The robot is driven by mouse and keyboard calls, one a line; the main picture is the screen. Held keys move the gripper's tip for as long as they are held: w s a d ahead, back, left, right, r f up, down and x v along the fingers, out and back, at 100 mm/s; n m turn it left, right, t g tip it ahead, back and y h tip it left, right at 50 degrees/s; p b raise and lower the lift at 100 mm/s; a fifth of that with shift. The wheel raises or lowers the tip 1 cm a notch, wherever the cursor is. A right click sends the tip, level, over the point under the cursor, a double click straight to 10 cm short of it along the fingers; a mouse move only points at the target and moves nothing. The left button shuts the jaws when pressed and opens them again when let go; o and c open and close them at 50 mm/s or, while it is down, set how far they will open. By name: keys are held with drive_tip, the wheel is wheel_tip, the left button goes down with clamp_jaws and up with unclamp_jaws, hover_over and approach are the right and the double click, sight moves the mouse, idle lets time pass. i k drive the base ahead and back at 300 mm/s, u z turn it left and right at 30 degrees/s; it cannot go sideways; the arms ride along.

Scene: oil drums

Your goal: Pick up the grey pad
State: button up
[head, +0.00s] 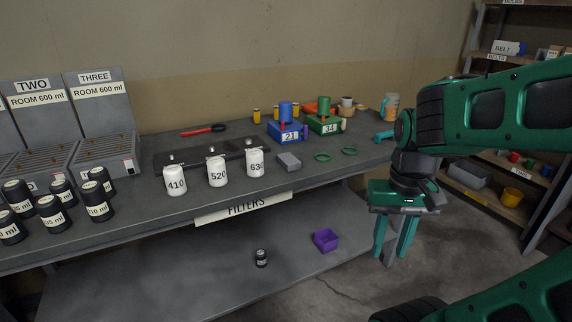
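The grey pad (288,161) is a small grey block lying on the dark workbench (150,215). It sits right of the white canister marked 630 (255,163) and left of two green rings. Its top and front side show, and nothing covers it. My gripper (392,250) hangs with its fingers down, off the right end of the bench and well to the right of the pad. Its two teal fingers stand apart. I see nothing clearly held between them, though a grey shape shows there.
White canisters (217,172) stand left of the pad. The blue box marked 21 (287,133) and green box marked 34 (325,124) stand behind it. Green rings (322,157) lie to its right. A purple bin (326,240) is below. Shelves (490,190) stand at right.

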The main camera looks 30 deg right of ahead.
sight(291, 163)
drive_tip(key=i, duration=1)
drive_tip(key=z, duration=0.05)
